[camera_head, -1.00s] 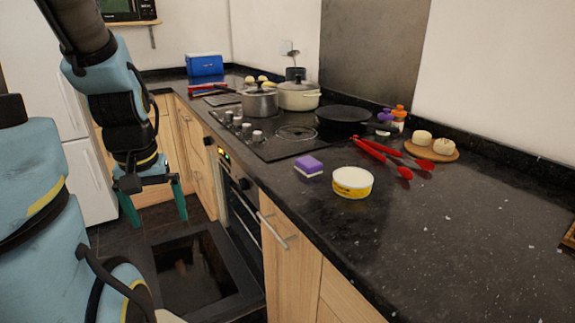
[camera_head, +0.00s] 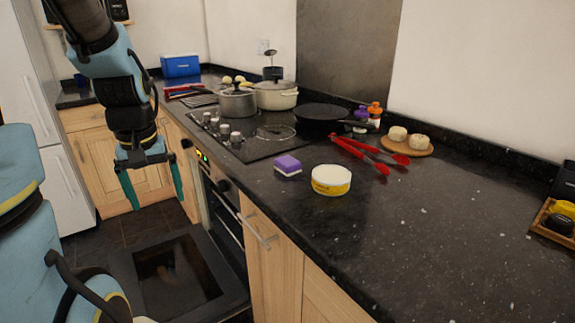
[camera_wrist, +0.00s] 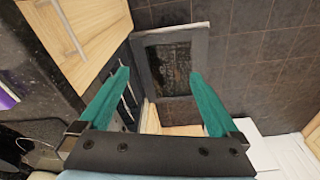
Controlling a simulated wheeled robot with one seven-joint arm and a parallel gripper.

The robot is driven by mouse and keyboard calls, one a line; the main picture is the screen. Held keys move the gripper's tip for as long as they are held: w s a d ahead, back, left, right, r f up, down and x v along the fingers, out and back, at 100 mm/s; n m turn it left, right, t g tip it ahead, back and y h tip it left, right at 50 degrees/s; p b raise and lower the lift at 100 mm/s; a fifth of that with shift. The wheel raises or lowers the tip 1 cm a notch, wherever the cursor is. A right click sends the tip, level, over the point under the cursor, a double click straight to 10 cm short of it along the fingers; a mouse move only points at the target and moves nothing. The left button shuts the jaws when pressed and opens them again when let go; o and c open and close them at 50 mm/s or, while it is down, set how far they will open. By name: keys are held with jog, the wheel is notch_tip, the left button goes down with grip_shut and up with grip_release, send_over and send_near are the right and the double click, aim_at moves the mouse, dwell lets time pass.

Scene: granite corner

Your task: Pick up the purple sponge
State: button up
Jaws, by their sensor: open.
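The purple sponge (camera_head: 288,164), with a pale underside, lies on the dark granite counter (camera_head: 400,215) near its front edge, left of a yellow-and-white tub. My gripper (camera_head: 155,193) hangs open and empty to the left of the counter, over the floor and apart from the sponge. In the wrist view my gripper (camera_wrist: 162,90) has its two teal fingers spread above the open oven door (camera_wrist: 171,62). A purple patch (camera_wrist: 7,98) at the left edge of that view seems to be the sponge, mostly cut off.
The tub (camera_head: 331,180) stands close right of the sponge. Red tongs (camera_head: 362,152), a black pan (camera_head: 320,114) and pots (camera_head: 237,102) lie beyond. The open oven door (camera_head: 178,275) juts out below the counter. The counter's right front is clear.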

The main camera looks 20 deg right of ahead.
jog(key=w+d+r+n+p, duration=0.1)
jog(key=w+d+r, duration=0.15)
jog(key=d, duration=0.65)
jog(key=w+d+r, duration=0.2)
jog(key=w+d, duration=0.2)
jog(key=d, duration=0.4)
notch_tip(320, 180, up, 4)
jog(key=n+g, duration=0.1)
jog(key=n, duration=0.1)
send_over(288, 161)
jog(key=a, duration=0.1)
jog(key=f, duration=0.1)
jog(key=f+p, duration=0.1)
jog(key=f, duration=0.1)
jog(key=d+f, duration=0.1)
jog(key=shift+s+f+p, duration=0.3)
jog(key=shift+f, duration=0.05)
jog(key=shift+w+f+p, duration=0.2)
jog(key=shift+f+p, duration=0.4)
jog(key=shift+f, duration=0.9)
jog(key=shift+w+f+p, duration=0.2)
jog(key=shift+f+p, duration=0.35)
jog(key=shift+f, duration=0.95)
jog(key=c, duration=1.5)
notch_tip(288, 161, up, 10)
jog(key=b, duration=0.2)
jog(key=shift+b, duration=0.3)
jog(key=shift+c, duration=0.2)
